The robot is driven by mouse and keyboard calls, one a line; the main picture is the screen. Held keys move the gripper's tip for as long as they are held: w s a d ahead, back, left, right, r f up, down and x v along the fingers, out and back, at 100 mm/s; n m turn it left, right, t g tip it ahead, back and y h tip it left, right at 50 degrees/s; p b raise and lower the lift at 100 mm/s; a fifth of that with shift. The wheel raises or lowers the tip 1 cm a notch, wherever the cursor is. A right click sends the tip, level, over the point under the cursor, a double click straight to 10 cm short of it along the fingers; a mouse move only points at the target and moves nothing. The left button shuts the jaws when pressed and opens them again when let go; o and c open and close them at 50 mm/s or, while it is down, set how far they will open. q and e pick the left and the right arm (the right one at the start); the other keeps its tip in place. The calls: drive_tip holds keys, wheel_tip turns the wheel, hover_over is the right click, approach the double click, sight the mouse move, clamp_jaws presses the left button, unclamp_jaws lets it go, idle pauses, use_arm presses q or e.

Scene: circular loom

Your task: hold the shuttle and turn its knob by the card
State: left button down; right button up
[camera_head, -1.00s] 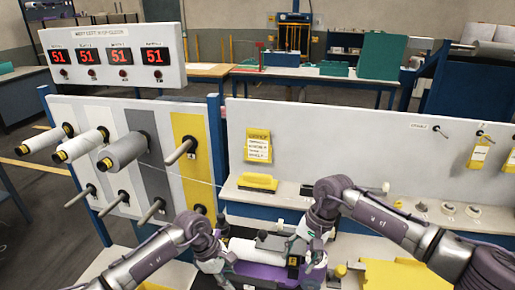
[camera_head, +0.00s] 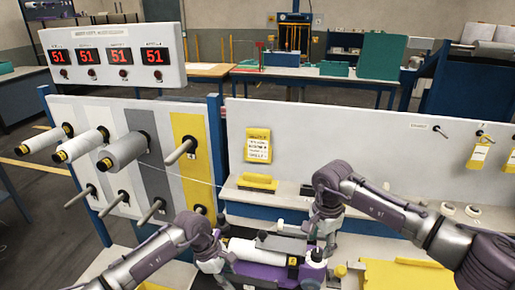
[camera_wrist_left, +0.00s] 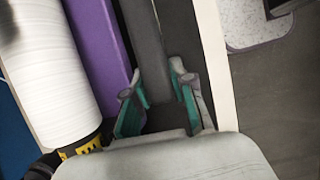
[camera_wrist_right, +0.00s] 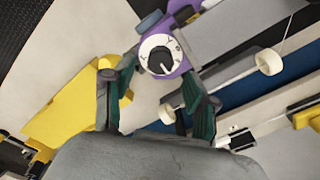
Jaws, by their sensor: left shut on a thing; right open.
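The purple shuttle (camera_head: 268,272) lies low at the front centre of the head view, with a white yarn roll (camera_head: 252,252) on it. In the left wrist view, my left gripper (camera_wrist_left: 165,103) is shut on the dark grey bar (camera_wrist_left: 150,45), beside the shuttle's purple side (camera_wrist_left: 97,40) and the roll. In the right wrist view, my right gripper (camera_wrist_right: 158,84) is open, its fingers to either side of and below the white knob dial (camera_wrist_right: 160,55) with a dark pointer. The yellow and white card (camera_head: 257,146) hangs on the pale board; its text is too small to read.
A peg panel (camera_head: 75,115) with several spools stands at the left, under a display reading 51 in each window. A yellow block (camera_head: 257,182) sits on the ledge. A yellow sheet-like piece (camera_head: 400,274) lies right of the shuttle. A thread crosses to the shuttle's area.

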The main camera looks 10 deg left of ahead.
sight(318, 252)
drive_tip(key=m, duration=0.6)
drive_tip(key=shift+m, duration=0.4)
drive_tip(key=shift+f+m, duration=0.35)
drive_tip(key=shift+m, duration=0.15)
wheel_tip(318, 252, down, 4)
drive_tip(key=shift+w+r, duration=0.1)
